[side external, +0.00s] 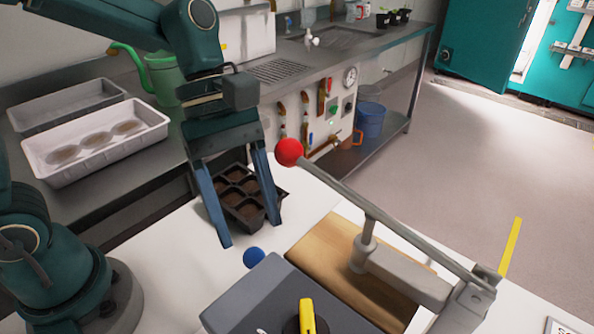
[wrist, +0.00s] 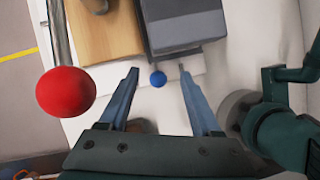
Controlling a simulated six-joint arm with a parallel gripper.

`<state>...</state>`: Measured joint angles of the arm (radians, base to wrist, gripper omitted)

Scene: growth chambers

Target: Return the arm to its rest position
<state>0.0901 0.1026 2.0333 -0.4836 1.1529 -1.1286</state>
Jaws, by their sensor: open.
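My gripper (side external: 250,234) hangs from my arm over the white bench in the side view, fingers pointing down and spread apart with nothing between them. In the wrist view my gripper (wrist: 158,70) is also open. A small blue ball (side external: 254,257) is just beyond the fingertips in the side view, beside the grey box (side external: 262,287). The blue ball also shows in the wrist view (wrist: 158,78), between the fingertips in the picture; I cannot tell its distance from them.
A lever with a red ball knob (side external: 289,152) rises close to the right of my gripper, above a wooden board (side external: 336,262). A black seedling tray (side external: 273,203) stands behind the fingers. A white tray (side external: 95,172) and green watering can (side external: 160,75) are on the steel counter.

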